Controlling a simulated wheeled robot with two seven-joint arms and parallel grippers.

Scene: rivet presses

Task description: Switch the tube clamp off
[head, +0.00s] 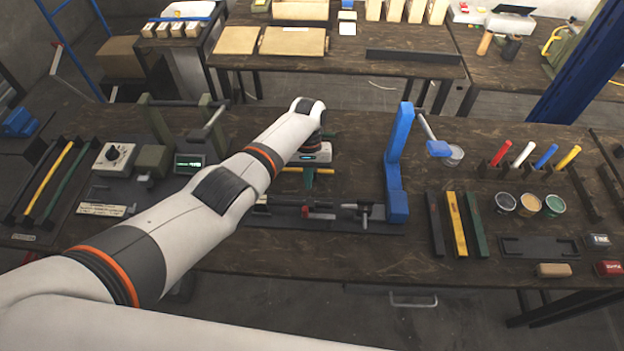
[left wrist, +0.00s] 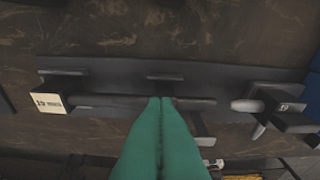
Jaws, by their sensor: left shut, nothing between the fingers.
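My left gripper (head: 308,186) points down over a dark fixture (head: 340,228) at the middle of the bench. Its green fingers are shut and empty, and they also show in the left wrist view (left wrist: 161,100). In that view the tips overlap a dark horizontal bar (left wrist: 105,101); I cannot tell whether they touch it. A clamp-like bracket with a grey rounded lever (left wrist: 248,105) stands right of the tips. A bracket with a white label (left wrist: 50,103) stands left of them. I cannot tell for sure which part is the tube clamp. My right gripper is out of view.
A tall blue press frame (head: 397,160) stands just right of the fixture. Yellow and dark bars (head: 456,224) and several cups (head: 529,204) lie farther right. A grey control box (head: 114,158) and a green display (head: 189,163) are on the left. My arm hides part of the bench.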

